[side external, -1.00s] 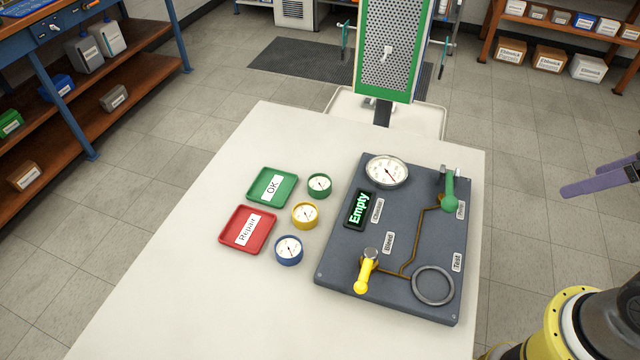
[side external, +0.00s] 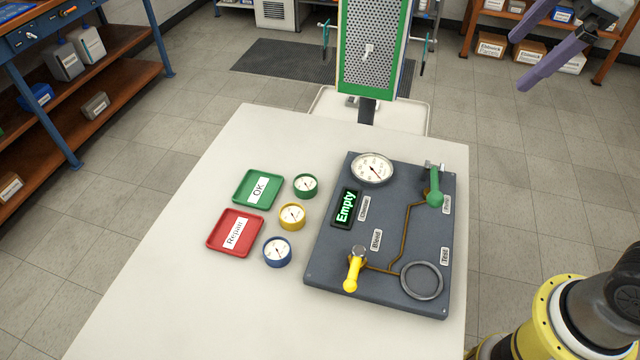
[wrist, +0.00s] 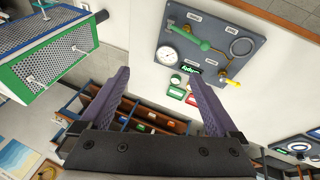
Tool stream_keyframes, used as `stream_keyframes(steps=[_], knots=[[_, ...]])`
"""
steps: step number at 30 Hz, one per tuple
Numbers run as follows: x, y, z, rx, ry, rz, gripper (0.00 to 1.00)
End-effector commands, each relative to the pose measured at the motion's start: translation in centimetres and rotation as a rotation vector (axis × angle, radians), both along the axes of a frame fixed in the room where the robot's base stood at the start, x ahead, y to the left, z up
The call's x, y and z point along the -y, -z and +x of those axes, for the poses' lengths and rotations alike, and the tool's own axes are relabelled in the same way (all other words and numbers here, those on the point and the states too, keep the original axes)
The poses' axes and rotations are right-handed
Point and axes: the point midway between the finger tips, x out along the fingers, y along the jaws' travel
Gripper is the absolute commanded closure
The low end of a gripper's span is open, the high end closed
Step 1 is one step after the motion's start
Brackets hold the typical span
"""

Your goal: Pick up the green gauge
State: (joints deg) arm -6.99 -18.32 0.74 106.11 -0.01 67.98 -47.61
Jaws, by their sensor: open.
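The green gauge (side external: 305,185) is a small round gauge with a white dial and green rim. It sits face up on the white table, right of the green OK tray (side external: 258,189). The yellow gauge (side external: 292,216) and blue gauge (side external: 277,251) stand in a row below it. My gripper (side external: 518,62) shows two purple fingers, open and empty, at the upper right, well away from the green gauge.
A dark test board (side external: 385,235) with a dial, green lever, yellow lever, pipe and ring lies right of the gauges. A red Repair tray (side external: 235,233) is left of them. A green perforated panel (side external: 370,50) stands behind the table. The table's front left is clear.

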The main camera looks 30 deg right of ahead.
Motion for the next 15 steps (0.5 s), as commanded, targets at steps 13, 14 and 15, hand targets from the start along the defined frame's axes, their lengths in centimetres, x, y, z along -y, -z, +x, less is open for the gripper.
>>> stream_keyframes(steps=[13, 14, 15], knots=[[-11.9, 3.8, 15.3, -0.166, -0.571, -0.158, 0.04], [-12.9, 4.6, 16.1, -0.178, -0.599, -0.164, 0.04], [-14.3, 5.8, 17.0, -0.196, -0.635, -0.171, 0.04]])
